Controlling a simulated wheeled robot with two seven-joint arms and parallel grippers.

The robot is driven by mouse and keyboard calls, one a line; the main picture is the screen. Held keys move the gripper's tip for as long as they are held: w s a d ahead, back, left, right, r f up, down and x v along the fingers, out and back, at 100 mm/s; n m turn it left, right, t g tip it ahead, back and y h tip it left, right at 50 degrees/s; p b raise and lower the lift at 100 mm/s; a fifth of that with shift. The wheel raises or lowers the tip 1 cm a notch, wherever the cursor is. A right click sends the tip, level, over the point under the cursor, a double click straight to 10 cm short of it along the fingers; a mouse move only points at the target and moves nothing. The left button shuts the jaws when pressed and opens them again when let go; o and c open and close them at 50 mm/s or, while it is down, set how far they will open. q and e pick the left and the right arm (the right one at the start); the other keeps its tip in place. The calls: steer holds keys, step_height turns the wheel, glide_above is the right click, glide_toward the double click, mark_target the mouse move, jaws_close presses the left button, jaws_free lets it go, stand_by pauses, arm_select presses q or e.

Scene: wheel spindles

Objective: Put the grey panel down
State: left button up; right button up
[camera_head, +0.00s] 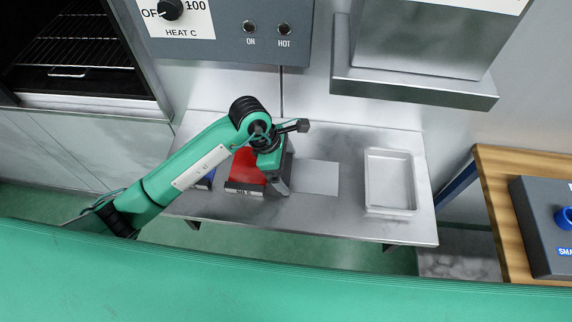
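A flat, light grey square panel (317,177) shows over the metal bench (300,224), just to the right of my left gripper (284,180). It looks level and close to the bench top; I cannot tell whether it rests on it. My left gripper points down at the panel's left edge. Its fingers are small and partly hidden by the wrist, so I cannot see whether they are open or shut, or whether they touch the panel. My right gripper is not in view.
A red bin (244,170) with a label stands left of the gripper, with a blue item (206,180) partly hidden behind my arm. A pale shallow tray (390,181) is at the bench's right. An oven (80,50) is at upper left; a wooden table (500,210) is at right.

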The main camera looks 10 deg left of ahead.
arm_select(q)
steer(key=shift+r, duration=0.15)
steer(key=b+v, duration=0.3)
steer(key=v, duration=0.8)
steer(key=shift+a+r, duration=0.15)
steer(key=shift+r, duration=0.25)
